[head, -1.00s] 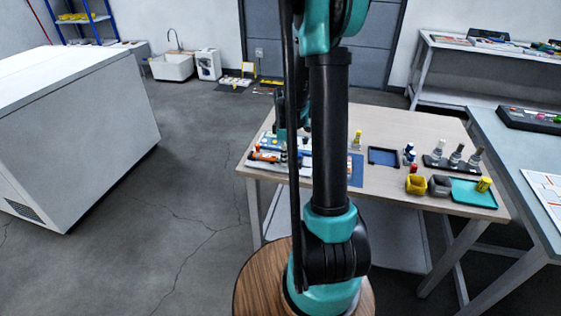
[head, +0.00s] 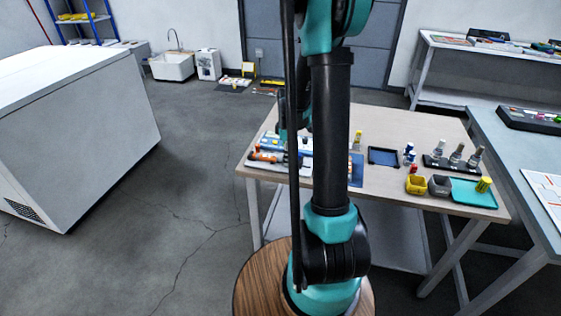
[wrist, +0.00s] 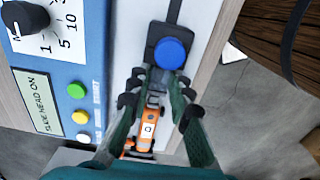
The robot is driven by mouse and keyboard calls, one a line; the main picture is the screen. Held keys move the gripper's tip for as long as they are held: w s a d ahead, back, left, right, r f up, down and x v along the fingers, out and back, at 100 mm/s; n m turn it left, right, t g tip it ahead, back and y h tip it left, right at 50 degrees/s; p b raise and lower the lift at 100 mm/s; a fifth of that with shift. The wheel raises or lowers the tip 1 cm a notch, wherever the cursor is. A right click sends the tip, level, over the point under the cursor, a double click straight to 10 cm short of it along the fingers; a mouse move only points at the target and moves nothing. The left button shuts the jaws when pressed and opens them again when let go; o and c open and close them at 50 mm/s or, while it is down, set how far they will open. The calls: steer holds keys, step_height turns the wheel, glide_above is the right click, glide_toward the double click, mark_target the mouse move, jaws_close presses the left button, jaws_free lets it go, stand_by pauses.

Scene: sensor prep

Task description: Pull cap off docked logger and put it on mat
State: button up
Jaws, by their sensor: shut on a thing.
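An orange logger (wrist: 148,128) with a white label lies in the wrist view between the fingers of my gripper (wrist: 167,82). My gripper is shut at the logger's far end, on what looks like its cap; the fingers hide most of the cap. Orange parts also show at the left of the table in the head view (head: 265,157). A blue mat (head: 357,172) lies on the table there, partly hidden by my arm. In the head view my arm hides the gripper's fingertips.
A blue panel (wrist: 60,65) with a dial and coloured buttons is left of my gripper. A black block with a blue round top (wrist: 172,53) is just beyond the fingertips. Right on the table are a dark tray (head: 384,149), small bins (head: 417,190) and a teal tray (head: 460,197).

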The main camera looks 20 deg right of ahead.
steer(key=shift+r, duration=2.75)
steer(key=shift+s+a, duration=0.1)
